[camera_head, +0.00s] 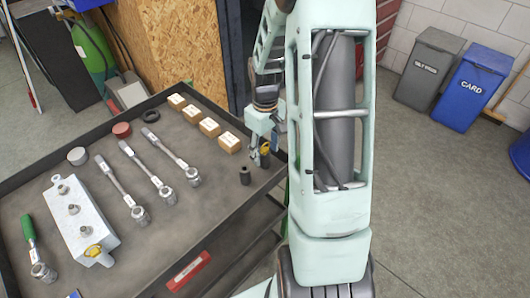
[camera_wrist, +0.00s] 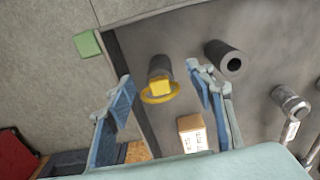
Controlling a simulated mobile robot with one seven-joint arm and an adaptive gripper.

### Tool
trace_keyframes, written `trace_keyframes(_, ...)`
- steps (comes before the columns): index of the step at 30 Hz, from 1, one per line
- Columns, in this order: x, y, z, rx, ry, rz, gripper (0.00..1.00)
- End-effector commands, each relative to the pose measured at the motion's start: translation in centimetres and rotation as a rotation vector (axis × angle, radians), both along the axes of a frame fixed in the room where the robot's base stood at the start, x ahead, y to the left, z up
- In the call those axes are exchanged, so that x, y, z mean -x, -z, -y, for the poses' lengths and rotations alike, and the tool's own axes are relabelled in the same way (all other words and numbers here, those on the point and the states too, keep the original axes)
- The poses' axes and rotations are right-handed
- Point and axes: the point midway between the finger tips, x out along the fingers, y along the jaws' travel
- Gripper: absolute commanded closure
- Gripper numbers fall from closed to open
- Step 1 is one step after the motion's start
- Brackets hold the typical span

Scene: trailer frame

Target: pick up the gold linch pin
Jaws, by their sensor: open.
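A gold linch pin (camera_wrist: 160,88) with a ring shows in the wrist view, at the top of a dark cylinder (camera_wrist: 159,65). It lies between the two fingers of my gripper (camera_wrist: 165,88), which are apart on either side of it. I cannot tell whether either finger touches it. In the head view, the gold pin (camera_head: 265,149) shows beside my gripper (camera_head: 258,146) at the tray's right edge, partly hidden by the arm. Another gold ringed piece (camera_head: 95,251) sits at the near end of a pale metal block (camera_head: 82,222).
A dark cylinder (camera_head: 245,175) stands close to my gripper, and also shows in the wrist view (camera_wrist: 222,58). Several small boxes (camera_head: 209,127) stand behind. Several ratchet-like tools (camera_head: 120,180) lie on the rimmed cart top (camera_head: 215,200). Bins (camera_head: 470,88) stand back right.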

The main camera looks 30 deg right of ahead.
Motion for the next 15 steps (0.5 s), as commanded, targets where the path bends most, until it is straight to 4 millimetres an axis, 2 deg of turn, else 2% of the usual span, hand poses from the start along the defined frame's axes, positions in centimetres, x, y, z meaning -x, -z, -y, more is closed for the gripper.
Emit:
trace_keyframes(3,0.0,-0.03,0.0,0.0,0.0,0.0,0.52)
trace_keyframes(12,0.0,-0.05,0.01,0.0,0.0,0.0,0.85)
trace_keyframes(15,-0.02,-0.07,0.02,0.0,0.0,0.0,0.92)
